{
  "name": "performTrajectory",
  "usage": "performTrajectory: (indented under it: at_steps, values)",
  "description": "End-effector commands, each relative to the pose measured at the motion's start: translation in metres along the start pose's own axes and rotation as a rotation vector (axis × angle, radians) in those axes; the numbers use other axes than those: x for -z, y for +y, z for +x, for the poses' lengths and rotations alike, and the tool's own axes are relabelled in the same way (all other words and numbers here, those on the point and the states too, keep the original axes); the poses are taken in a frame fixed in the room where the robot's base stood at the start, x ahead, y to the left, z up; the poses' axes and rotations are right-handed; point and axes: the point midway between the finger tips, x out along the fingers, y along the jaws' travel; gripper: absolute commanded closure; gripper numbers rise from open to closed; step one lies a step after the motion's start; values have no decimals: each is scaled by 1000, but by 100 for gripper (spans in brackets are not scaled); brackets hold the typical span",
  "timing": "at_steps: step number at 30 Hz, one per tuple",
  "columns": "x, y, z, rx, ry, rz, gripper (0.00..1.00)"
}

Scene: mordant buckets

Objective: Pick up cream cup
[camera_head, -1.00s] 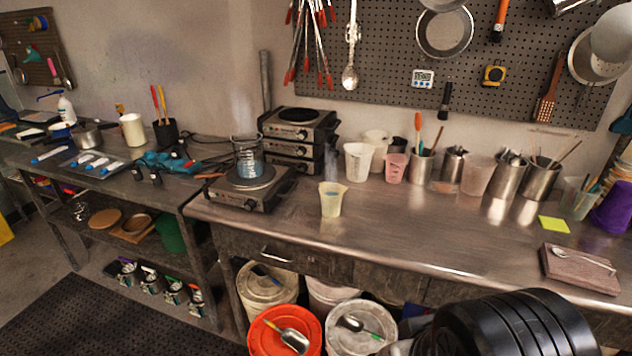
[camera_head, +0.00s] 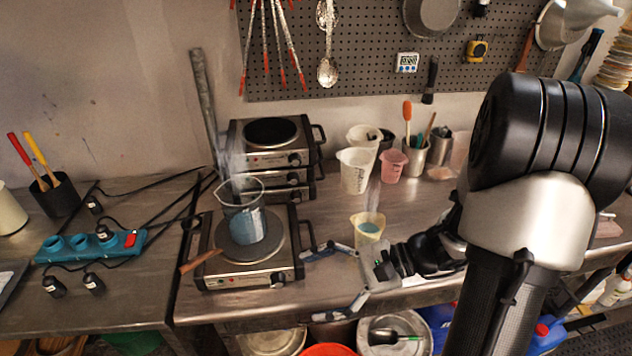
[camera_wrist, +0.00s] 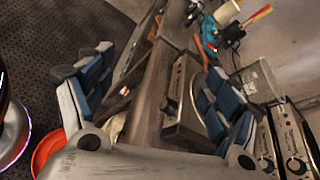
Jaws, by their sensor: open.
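The cream cup (camera_head: 367,240) stands upright on the steel counter, right of the hot plate, with blue-green liquid inside and faint steam above. My gripper (camera_head: 318,287) is at the counter's front edge, nearer the camera than the cup and to its lower left. Its two fingers are spread wide toward the hot plate, with nothing between them. The gripper body partly overlaps the cup's lower part in the head view; I cannot tell whether they touch. In the wrist view, my open gripper (camera_wrist: 150,95) faces the hot plate, and the cup does not show.
The hot plate (camera_head: 244,262) carries a glass beaker (camera_head: 243,222) of blue liquid. Stacked burners (camera_head: 270,160) stand behind it. White cups (camera_head: 354,172) and a pink cup (camera_head: 392,166) stand behind the cream cup. Buckets (camera_head: 396,335) are under the counter; bare counter lies around the cream cup.

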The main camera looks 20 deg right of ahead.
Motion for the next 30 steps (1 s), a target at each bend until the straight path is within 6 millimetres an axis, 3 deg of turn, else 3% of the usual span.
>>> performTrajectory:
  at_steps: [3, 7, 12, 15, 19, 22, 30]
  values:
    - [44, -21, -29, 274, -70, 208, 17]
    - [101, -29, -68, 580, -120, 394, 17]
    - [170, -10, -116, 932, -143, 582, 17]
    - [198, 7, -135, 1078, -141, 654, 17]
    - [219, 22, -147, 1186, -136, 705, 17]
    - [227, 22, -148, 1214, -133, 718, 17]
    - [242, -24, -127, 1211, -133, 715, 17]
